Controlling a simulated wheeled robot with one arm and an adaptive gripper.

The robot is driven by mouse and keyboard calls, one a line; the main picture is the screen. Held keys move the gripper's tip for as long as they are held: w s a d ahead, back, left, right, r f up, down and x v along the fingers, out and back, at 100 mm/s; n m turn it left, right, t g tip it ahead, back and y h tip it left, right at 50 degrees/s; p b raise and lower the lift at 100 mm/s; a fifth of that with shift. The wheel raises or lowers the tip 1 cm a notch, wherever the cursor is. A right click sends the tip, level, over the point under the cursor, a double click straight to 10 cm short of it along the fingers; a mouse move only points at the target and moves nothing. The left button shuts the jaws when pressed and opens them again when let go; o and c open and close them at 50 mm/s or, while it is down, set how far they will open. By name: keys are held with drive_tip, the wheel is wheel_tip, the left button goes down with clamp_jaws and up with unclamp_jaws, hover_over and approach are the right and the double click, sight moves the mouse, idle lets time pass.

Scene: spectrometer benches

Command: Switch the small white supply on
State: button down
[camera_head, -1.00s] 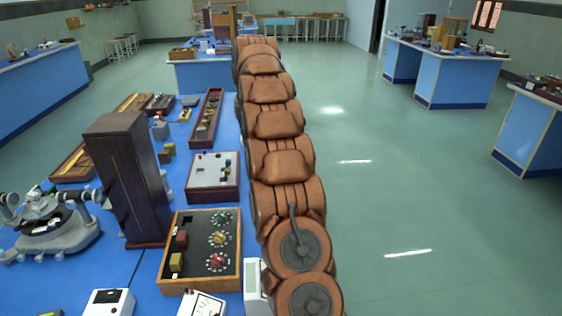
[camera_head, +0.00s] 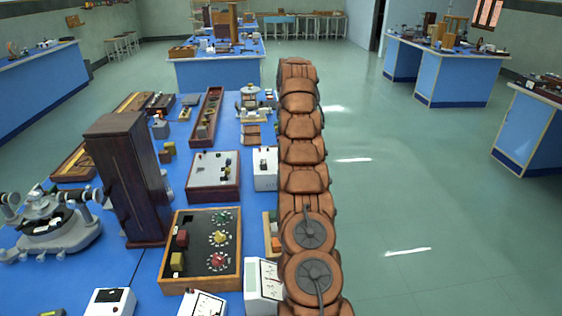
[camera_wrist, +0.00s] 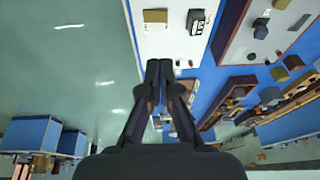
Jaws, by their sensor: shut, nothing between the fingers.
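A small white box (camera_head: 265,182), which I take to be the supply, stands on the blue bench's right edge beside a grey-topped wooden panel box. A dark fitting shows on its top. In the wrist view a white box (camera_wrist: 172,44), likely the same one, fills the upper middle; it carries a beige block (camera_wrist: 155,16) and a black-and-white fitting (camera_wrist: 196,21). I cannot tell the switch's position. My gripper (camera_wrist: 159,66) is shut and empty, its tips in front of the white box's near edge in the picture; contact cannot be told. My arm hides it in the head view.
The grey-topped panel box (camera_head: 214,172) is left of the white box. A wooden box with dials (camera_head: 205,250) and white meters (camera_head: 262,280) stand nearer. A small stand (camera_head: 250,105) is farther along. Open floor (camera_head: 400,200) lies right of the bench.

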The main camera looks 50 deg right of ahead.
drive_tip(key=b+x, duration=0.1)
drive_tip(key=x, duration=0.9)
drive_tip(key=shift+s, duration=0.2)
drive_tip(key=shift+w+f, duration=0.15)
drive_tip(key=shift+f, duration=0.25)
drive_tip(key=shift+w+a+f+p, duration=0.1)
drive_tip(key=shift+f+p, duration=0.1)
drive_tip(key=shift+f, duration=0.6)
drive_tip(key=shift+w+a+f+p, duration=0.1)
drive_tip(key=shift+f+p, duration=0.1)
drive_tip(key=shift+f, duration=0.55)
drive_tip(key=shift+f, duration=0.1)
